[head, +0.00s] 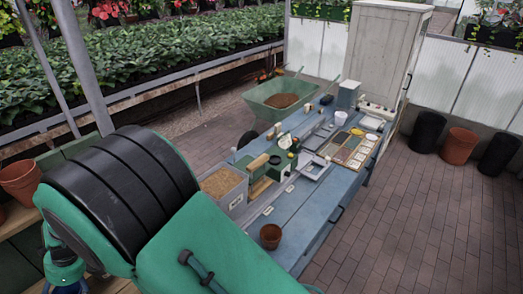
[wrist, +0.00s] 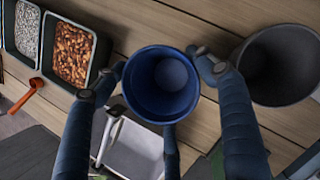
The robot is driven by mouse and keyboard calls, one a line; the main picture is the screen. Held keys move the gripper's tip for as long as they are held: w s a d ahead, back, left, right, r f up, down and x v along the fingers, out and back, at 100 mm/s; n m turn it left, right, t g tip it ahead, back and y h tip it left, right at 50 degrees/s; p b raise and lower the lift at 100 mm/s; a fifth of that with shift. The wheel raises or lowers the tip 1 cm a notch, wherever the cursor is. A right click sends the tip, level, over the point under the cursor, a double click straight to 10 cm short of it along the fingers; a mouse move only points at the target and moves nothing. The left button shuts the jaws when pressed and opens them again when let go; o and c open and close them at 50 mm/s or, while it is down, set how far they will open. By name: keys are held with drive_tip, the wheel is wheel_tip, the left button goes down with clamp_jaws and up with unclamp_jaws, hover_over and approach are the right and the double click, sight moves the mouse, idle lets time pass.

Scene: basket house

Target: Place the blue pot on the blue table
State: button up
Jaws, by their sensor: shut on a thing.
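The blue pot (wrist: 160,108) is in the middle of the wrist view, seen from above with its round mouth open and its inside empty. My gripper (wrist: 161,70) is shut on it, with dark fingers at its left and right sides and another at its lower edge. A wooden plank surface shows beneath; I cannot tell if the pot touches it. The blue table (head: 333,212) stands right of centre in the head view, with a bare front part. My arm covers the lower left there, and the gripper is mostly cut off at the bottom left.
A green wheelbarrow (head: 283,100) stands behind. Around the held pot are a dark pot (wrist: 283,95), a tray of brown chips (wrist: 73,55) and an orange scoop (wrist: 32,90).

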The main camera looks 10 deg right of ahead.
wheel_tip(320, 180, up, 24)
drive_tip(key=w+d+m+t, duration=0.1)
drive_tip(key=w+d+m, duration=0.3)
drive_tip(key=w+d, duration=1)
drive_tip(key=w+d+m+t, duration=0.25)
drive_tip(key=w+d, duration=0.75)
drive_tip(key=d, duration=0.8)
drive_tip(key=w+d+m, duration=0.4)
drive_tip(key=d, duration=1.1)
drive_tip(key=s+d+m+t+h, duration=0.3)
drive_tip(key=d+m, duration=0.4)
drive_tip(key=d, duration=2.9)
wheel_tip(320, 180, down, 30)
drive_tip(key=shift+s+a+f+g, duration=0.25)
drive_tip(key=shift+s+a+g, duration=0.1)
drive_tip(key=shift+s+g, duration=0.1)
